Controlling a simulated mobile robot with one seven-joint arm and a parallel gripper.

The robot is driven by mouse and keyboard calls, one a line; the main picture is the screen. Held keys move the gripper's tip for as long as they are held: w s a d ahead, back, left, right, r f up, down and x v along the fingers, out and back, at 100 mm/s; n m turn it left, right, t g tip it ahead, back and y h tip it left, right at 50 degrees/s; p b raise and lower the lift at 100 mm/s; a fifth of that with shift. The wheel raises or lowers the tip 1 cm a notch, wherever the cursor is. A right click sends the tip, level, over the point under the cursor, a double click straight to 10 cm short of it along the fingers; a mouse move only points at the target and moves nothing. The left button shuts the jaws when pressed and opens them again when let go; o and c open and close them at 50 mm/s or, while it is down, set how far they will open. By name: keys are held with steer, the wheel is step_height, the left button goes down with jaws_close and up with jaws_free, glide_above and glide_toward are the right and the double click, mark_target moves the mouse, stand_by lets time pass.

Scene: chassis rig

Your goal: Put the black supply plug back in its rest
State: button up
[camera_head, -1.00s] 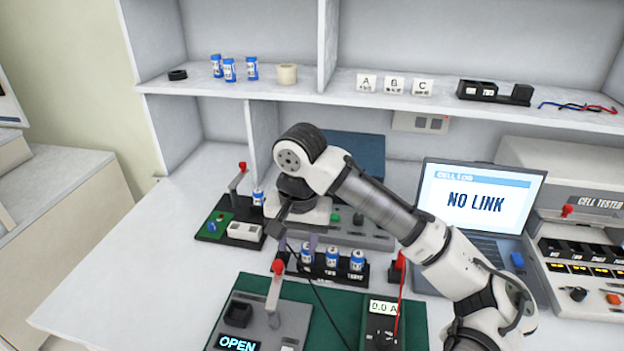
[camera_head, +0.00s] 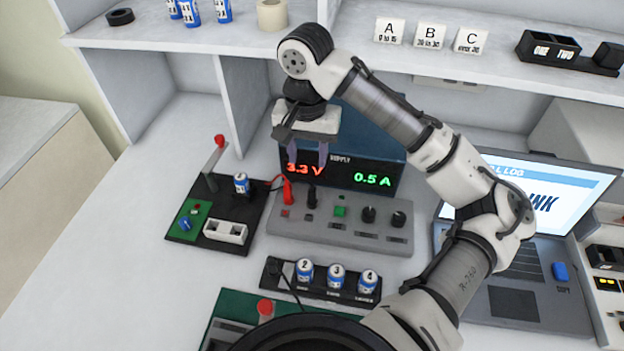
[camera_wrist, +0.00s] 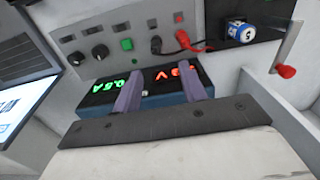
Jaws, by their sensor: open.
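The black supply plug (camera_head: 311,197) stands upright on the front ledge of the supply (camera_head: 390,236), right of the red plug (camera_head: 288,191). In the wrist view the black plug (camera_wrist: 155,45) is beyond the fingertips, beside the red plug (camera_wrist: 186,41). My gripper (camera_head: 308,161) is open and empty, above and behind the black plug, in front of the lit display. The wrist view shows my gripper's (camera_wrist: 160,72) two fingers apart over the display, with neither plug between them. I cannot tell whether the black plug sits in a socket or a rest.
A board with a lever switch and a cell (camera_head: 241,184) stands left of the supply. A rack (camera_head: 323,289) of several numbered cells is in front, with a black lead at its left end. A laptop (camera_head: 515,300) is at right. A shelf (camera_head: 190,36) overhangs behind. The left bench is clear.

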glide_above(312, 188)
steer(key=f, duration=0.5)
steer(key=shift+s+a+f, duration=0.2)
steer(key=shift+s+a, duration=0.05)
steer(key=shift+a, duration=0.15)
steer(key=f, duration=0.3)
steer(key=d+f, duration=0.1)
steer(key=f, duration=0.1)
steer(key=shift+w+f+p, duration=0.1)
steer(key=shift+w+p, duration=0.05)
steer(key=shift+p, duration=0.2)
steer(key=shift+a+f, duration=0.1)
steer(key=shift+f, duration=0.4)
jaws_close()
